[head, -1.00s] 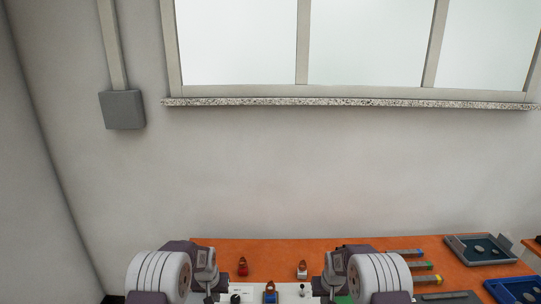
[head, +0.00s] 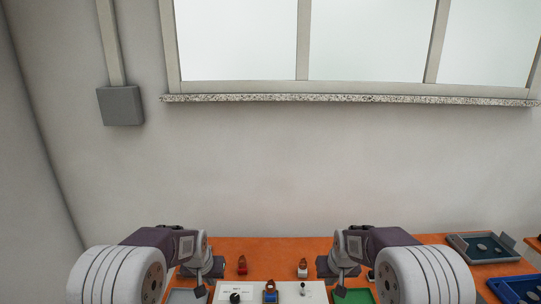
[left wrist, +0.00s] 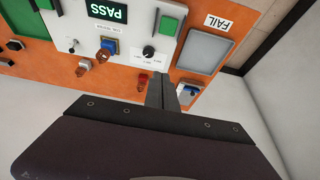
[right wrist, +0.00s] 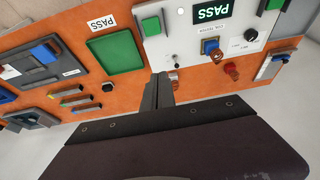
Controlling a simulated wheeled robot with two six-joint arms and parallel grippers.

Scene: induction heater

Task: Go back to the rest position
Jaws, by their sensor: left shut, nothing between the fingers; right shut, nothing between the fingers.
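My left gripper (head: 201,287) hangs over the left part of the orange table, in front of the wall. In the left wrist view its fingers (left wrist: 162,92) are together and empty, near a red part and the white panel's edge. My right gripper (head: 342,284) hangs over the table to the right of the white panel (head: 255,297). In the right wrist view its fingers (right wrist: 159,92) are together and empty. Neither gripper visibly holds anything, and whether the fingertips clear the table is hard to tell.
The orange table (head: 290,250) carries a red part (head: 242,265), a white-and-orange part (head: 302,268), a green pad (head: 352,296) and a grey tray (head: 455,243). A blue tray (head: 497,287) stands at the right. A FAIL label and grey pad (left wrist: 205,50) show in the left wrist view.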

